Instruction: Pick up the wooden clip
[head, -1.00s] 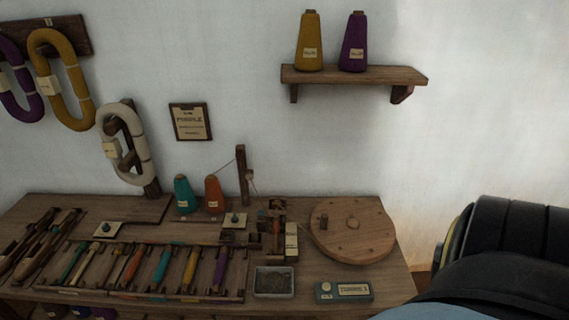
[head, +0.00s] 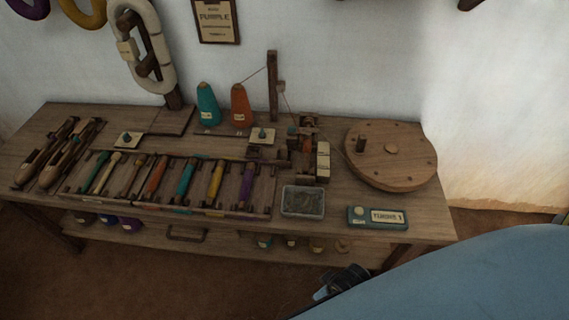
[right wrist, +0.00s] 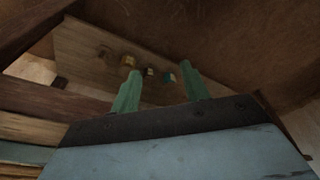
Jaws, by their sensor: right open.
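I cannot pick out a wooden clip for certain in either view. A dark wooden bracket-like piece (head: 187,233) shows at the lower shelf below the bench in the head view, too small to name surely. My right gripper (right wrist: 162,76) is open, its two green fingers apart with nothing held between them. My left gripper is out of view.
The wooden bench (head: 330,236) carries a bobbin rack (head: 150,207), a grey tray (head: 302,201), a labelled teal box (head: 376,217) and a round wooden disc (head: 390,157). Several small spools stand on the lower shelf (head: 215,246). Earthen floor (head: 130,285) in front is open.

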